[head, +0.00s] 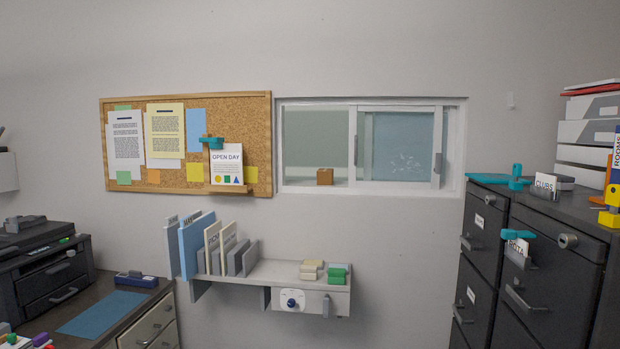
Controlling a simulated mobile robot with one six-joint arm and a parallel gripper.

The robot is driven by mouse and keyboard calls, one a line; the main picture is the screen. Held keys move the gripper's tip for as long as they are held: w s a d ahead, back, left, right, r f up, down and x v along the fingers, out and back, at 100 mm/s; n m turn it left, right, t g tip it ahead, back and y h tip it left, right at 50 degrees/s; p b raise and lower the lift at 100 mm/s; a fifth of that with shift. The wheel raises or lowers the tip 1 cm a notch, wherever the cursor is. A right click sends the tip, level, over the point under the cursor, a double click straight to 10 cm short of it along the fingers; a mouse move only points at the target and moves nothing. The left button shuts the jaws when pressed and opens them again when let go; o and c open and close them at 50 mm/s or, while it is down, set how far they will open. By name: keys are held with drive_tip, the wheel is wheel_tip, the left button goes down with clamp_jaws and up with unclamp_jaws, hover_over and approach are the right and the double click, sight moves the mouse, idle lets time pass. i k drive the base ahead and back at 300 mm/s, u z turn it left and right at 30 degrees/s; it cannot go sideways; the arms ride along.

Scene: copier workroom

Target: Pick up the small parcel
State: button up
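The small parcel (325,177) is a little brown box. It sits on the sill of the sliding window (352,148) in the back wall, at the lower right of the left opening, just left of the sliding pane's frame. I cannot tell whether clear glass stands in front of it. My gripper is not in view, and nothing is seen touching the parcel.
A wall shelf (262,272) with upright folders and small blocks juts out below the window. A cork board (255,120) hangs left. Dark filing cabinets (550,275) stand right. A printer (50,275) and desk (155,310) are at left.

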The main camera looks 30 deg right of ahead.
sight(324, 176)
drive_tip(key=u, duration=0.3)
drive_tip(key=i, duration=1.3)
drive_tip(key=z, duration=0.25)
